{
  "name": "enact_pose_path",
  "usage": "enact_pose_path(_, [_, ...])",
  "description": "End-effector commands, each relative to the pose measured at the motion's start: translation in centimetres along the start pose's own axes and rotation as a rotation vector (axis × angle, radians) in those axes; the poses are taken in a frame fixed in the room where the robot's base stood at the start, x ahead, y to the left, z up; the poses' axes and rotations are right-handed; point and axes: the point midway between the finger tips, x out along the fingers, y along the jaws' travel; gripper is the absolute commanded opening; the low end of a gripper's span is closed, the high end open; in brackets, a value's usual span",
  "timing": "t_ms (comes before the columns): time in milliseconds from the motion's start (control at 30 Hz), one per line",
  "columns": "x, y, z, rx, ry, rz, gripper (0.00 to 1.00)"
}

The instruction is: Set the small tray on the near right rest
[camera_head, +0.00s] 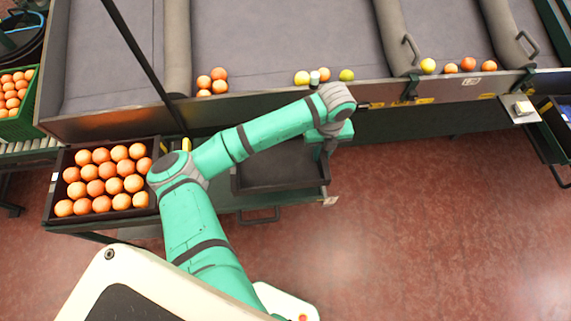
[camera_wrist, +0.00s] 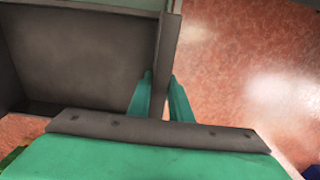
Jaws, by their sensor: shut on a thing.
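The small tray (camera_head: 282,187) is dark, empty and roughly level, right of the tray of oranges. My gripper (camera_head: 327,157) is at its right side, partly hidden by my wrist in the head view. In the wrist view my gripper (camera_wrist: 162,92) has one finger on each side of the tray's wall (camera_wrist: 168,60) and is shut on it. The tray's bare inside lies left of the fingers. A dark shelf edge with a handle (camera_head: 259,216) shows just below the tray. I cannot tell whether the tray touches it, and no rest is clearly visible.
A dark tray full of oranges (camera_head: 58,187) stands at the left. Grey sorting lanes (camera_head: 285,45) with a few oranges and yellow fruits run along the back. A green crate of oranges (camera_head: 30,108) is at the far left. Red floor (camera_head: 440,220) lies open at right.

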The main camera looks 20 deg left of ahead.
Motion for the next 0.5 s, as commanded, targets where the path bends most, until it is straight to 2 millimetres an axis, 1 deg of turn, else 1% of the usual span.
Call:
enact_pose_path(33, [0.5, 1.2, 0.3, -0.006, 0.0, 0.001, 0.0])
enact_pose_path(167, [1.7, 3.9, 0.8, -0.006, 0.001, 0.0, 0.0])
enact_pose_path(200, [2.4, 4.6, 0.8, -0.006, 0.002, 0.001, 0.0])
enact_pose_path(333, [4.6, 6.2, 1.1, -0.005, 0.002, 0.001, 0.0])
enact_pose_path(500, [6.4, 7.6, 1.5, -0.004, 0.0, 0.001, 0.0])
